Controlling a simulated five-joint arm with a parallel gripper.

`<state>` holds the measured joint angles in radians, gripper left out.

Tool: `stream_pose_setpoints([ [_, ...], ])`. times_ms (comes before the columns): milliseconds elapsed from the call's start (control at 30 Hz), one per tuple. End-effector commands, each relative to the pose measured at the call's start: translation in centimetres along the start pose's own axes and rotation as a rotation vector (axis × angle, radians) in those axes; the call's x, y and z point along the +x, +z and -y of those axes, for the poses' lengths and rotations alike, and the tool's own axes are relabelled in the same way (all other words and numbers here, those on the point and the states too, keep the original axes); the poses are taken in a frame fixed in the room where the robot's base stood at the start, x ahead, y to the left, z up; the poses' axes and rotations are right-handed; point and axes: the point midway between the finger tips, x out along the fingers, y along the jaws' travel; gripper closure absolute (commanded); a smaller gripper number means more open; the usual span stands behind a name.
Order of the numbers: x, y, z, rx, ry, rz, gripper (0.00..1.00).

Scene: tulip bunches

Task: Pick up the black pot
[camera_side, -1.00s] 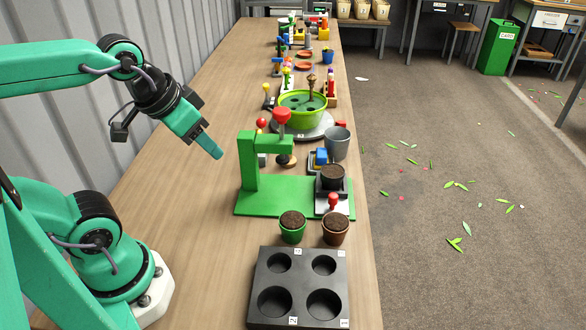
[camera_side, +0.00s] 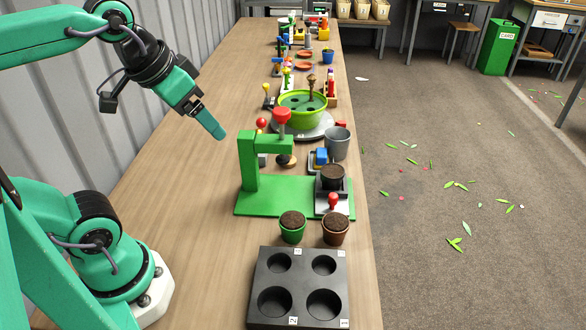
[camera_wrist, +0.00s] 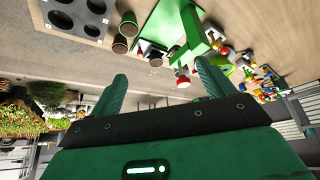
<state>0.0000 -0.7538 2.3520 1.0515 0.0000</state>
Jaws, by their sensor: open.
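The black pot (camera_side: 332,178), filled with dark soil, stands upright on the small plate at the right end of the green press base (camera_side: 275,196). A red knob (camera_side: 333,201) is just in front of it. My gripper (camera_side: 217,132) is in the air, to the left of the press and well apart from the pot. In the wrist view my gripper (camera_wrist: 162,75) shows two spread fingers with nothing between them.
A green pot (camera_side: 292,230) and a brown pot (camera_side: 335,232), both with soil, stand behind the black tray (camera_side: 297,287) with round holes. A grey pot (camera_side: 338,143) and a green bowl (camera_side: 303,112) are farther back. The bench left of the press is clear.

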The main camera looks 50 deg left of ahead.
Motion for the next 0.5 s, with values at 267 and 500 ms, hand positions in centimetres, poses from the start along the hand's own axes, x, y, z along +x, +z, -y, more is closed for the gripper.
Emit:
stream_pose_setpoints([
  [267, -0.4, -3.3, -0.2, 0.030, 0.005, 0.050, 0.19],
  [500, -0.4, -7.5, -0.7, 0.069, 0.012, 0.114, 0.19],
])
